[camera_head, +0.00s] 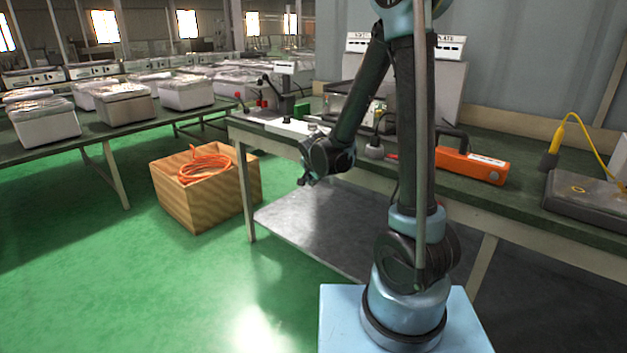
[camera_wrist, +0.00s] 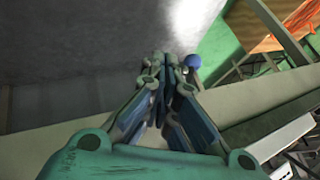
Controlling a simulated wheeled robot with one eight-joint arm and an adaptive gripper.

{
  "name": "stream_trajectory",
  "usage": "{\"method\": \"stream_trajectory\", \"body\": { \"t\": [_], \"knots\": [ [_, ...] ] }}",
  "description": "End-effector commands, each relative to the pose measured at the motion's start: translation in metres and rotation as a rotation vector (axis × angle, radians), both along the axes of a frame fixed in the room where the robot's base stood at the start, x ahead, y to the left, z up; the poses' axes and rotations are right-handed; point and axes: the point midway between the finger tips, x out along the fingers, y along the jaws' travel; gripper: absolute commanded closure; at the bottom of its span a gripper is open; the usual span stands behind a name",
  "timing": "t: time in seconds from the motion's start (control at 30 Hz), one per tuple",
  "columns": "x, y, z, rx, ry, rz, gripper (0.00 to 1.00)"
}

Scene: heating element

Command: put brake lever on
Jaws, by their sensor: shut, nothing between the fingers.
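My gripper (camera_head: 306,180) hangs at the front edge of the workbench (camera_head: 480,203) in the head view, with the arm reaching down to the left. In the wrist view its fingers (camera_wrist: 166,62) are together with nothing held between them. A small blue ball (camera_wrist: 194,61) shows just right of the fingertips; I cannot tell what it belongs to. A dark upright fixture (camera_head: 286,103) with a small white label stands on the bench's left end, beside small red knobs (camera_head: 262,103). I cannot tell for sure which part is the brake lever.
An orange tool (camera_head: 470,166) lies on the bench, with a yellow cable (camera_head: 583,140) farther right. A wooden box (camera_head: 213,203) with orange cable stands on the floor at left. A grey lower shelf (camera_head: 312,225) sits under the bench. The green floor in front is clear.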

Motion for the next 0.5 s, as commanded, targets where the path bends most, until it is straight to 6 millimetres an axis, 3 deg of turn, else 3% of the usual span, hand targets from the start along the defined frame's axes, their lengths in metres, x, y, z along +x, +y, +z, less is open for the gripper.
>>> {"method": "stream_trajectory", "body": {
  "t": [0.5],
  "knots": [
    [0.033,0.001,-0.041,0.0,0.0,-0.002,1.0]
  ]
}}
